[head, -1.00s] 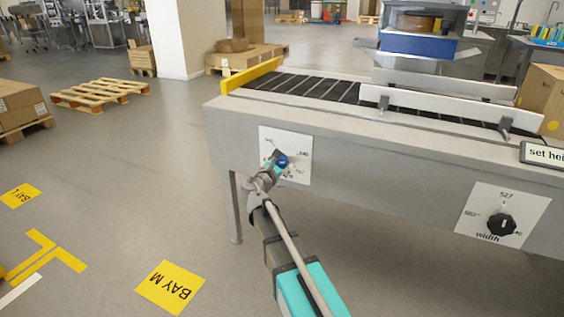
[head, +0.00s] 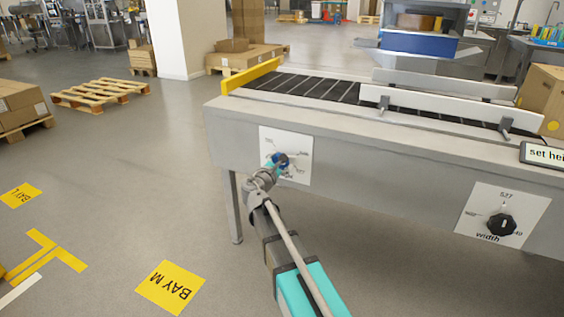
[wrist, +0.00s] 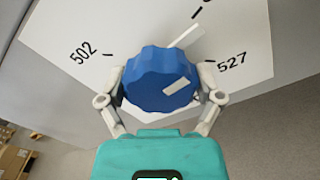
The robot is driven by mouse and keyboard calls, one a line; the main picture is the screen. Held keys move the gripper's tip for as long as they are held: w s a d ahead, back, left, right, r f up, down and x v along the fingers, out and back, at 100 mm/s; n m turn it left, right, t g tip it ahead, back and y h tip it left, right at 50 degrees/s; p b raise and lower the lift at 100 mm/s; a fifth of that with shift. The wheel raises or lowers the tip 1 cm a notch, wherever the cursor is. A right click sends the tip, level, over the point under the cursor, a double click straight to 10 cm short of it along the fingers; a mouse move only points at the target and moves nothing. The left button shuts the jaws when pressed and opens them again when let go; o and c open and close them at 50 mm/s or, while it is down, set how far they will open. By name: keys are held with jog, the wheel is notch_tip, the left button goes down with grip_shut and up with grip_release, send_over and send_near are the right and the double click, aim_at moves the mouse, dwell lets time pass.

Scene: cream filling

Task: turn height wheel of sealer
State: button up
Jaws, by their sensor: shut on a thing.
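The blue height wheel (wrist: 160,80) fills the middle of the wrist view, in front of a white dial plate (wrist: 90,25) with marks and the numbers 502 and 527. A white pointer mark shows on the wheel's face, toward its lower right. My gripper (wrist: 161,88) is shut on the wheel, with one finger against each side. In the head view the wheel (head: 281,160) is partly hidden by my gripper (head: 275,167). Its plate (head: 297,142) is on the left of the sealer's front panel (head: 380,170).
A black width knob (head: 501,225) on its own plate is at the right of the panel. A sign starting "set hei" (head: 545,155) is at the right edge. The conveyor (head: 310,88) runs along the top. Open floor (head: 120,200) lies to the left.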

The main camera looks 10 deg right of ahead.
jog(key=m, duration=0.4)
jog(key=shift+s+m, duration=0.15)
jog(key=shift+m, duration=0.15)
jog(key=m, duration=0.5)
dwell(0.4)
jog(key=o, duration=0.9)
jog(key=v, duration=1.2)
